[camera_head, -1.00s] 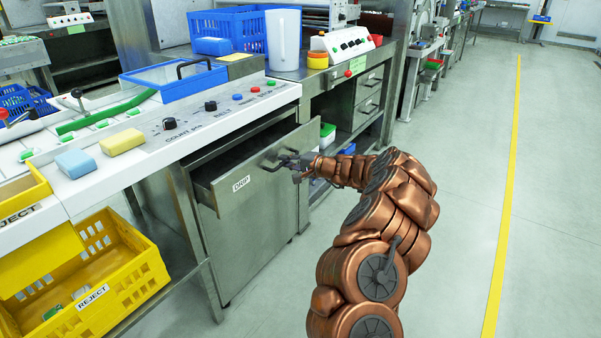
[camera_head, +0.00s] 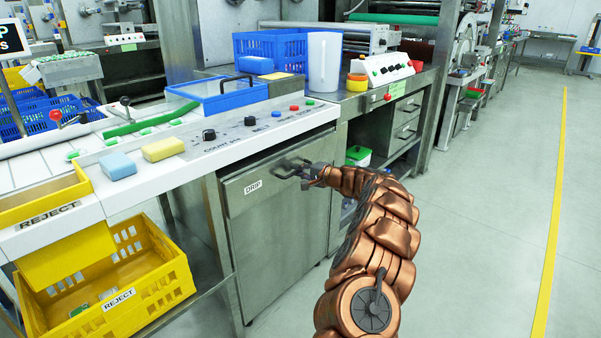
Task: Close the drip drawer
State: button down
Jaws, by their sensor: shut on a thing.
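The drip drawer (camera_head: 277,231) is a tall grey metal front with a white DRIP label (camera_head: 253,187), under the white control panel. Its front now sits close to flush with the cabinet under the panel. Only a thin dark strip shows along its top edge, and I cannot tell if a small gap is left. My gripper (camera_head: 303,173) is at the drawer's dark bar handle (camera_head: 287,168), near the top of the front, with its fingers shut on the handle. The fingers partly hide the handle.
A yellow REJECT crate (camera_head: 150,285) stands low at the left. Blue (camera_head: 117,165) and yellow (camera_head: 163,149) sponges lie on the panel (camera_head: 200,160). A blue-framed lid (camera_head: 222,96) is behind them. The floor at the right (camera_head: 480,230) is clear.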

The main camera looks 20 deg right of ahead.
jog(key=shift+w+a+r, duration=0.1)
jog(key=shift+r, duration=0.05)
jog(key=c, duration=1.2)
grip_release()
jog(key=shift+w, duration=0.1)
jog(key=v, duration=1.2)
